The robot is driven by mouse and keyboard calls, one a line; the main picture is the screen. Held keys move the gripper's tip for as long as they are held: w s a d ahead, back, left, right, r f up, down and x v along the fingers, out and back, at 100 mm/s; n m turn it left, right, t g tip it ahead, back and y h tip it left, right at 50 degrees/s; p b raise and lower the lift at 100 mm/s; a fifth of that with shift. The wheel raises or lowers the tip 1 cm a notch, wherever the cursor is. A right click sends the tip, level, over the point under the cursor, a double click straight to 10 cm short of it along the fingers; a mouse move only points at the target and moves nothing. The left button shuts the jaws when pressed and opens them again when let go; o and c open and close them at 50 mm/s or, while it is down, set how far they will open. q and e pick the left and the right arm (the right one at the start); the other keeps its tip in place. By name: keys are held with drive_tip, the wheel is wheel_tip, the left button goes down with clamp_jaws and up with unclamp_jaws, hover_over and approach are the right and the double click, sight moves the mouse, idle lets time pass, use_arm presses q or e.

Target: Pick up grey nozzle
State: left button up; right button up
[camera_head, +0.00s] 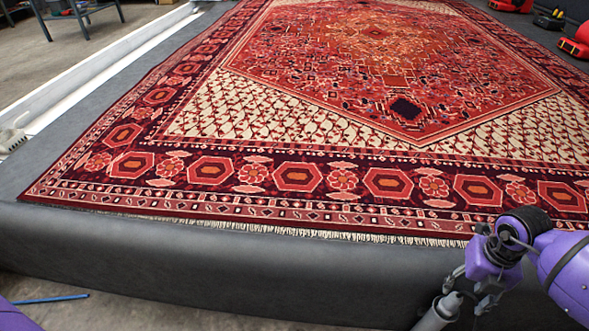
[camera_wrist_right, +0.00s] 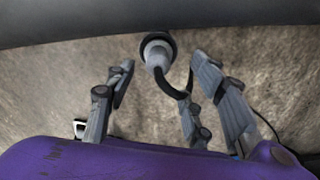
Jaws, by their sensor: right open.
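The grey nozzle (camera_head: 440,312) shows at the bottom right of the head view, in front of the dark platform's side; its lower end is cut off by the frame. In the right wrist view the nozzle (camera_wrist_right: 157,52) is seen nearly end-on, with a dark round rim and a black hose curving off to the right. My right gripper (camera_head: 471,290) is open, just above and beside the nozzle. In the wrist view its fingers (camera_wrist_right: 163,72) stand on either side of the nozzle; whether they touch it I cannot tell. My left gripper is out of view.
A dark grey platform (camera_head: 200,255) carries a large red patterned rug (camera_head: 300,130) with a fringed front edge. Concrete floor (camera_head: 150,312) lies in front, with a blue rod (camera_head: 45,299). Red and black tools (camera_head: 575,45) sit at the far right.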

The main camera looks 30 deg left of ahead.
sight(450, 302)
drive_tip(key=shift+f, duration=0.45)
drive_tip(key=shift+s+a+f+b, duration=0.1)
drive_tip(key=shift+s+f+b, duration=0.15)
drive_tip(key=shift+f+b, duration=0.45)
drive_tip(key=f+b, duration=0.1)
drive_tip(key=f, duration=0.2)
drive_tip(key=f+b, duration=0.1)
drive_tip(key=f, duration=0.1)
drive_tip(key=shift+w+a+f+b, duration=0.15)
drive_tip(key=shift+w+a+b, duration=0.05)
drive_tip(key=shift+a+b, duration=0.15)
drive_tip(key=shift+c, duration=0.3)
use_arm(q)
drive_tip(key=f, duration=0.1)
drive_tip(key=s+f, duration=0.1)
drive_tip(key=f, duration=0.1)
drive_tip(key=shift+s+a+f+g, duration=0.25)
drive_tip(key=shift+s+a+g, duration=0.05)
use_arm(e)
clamp_jaws()
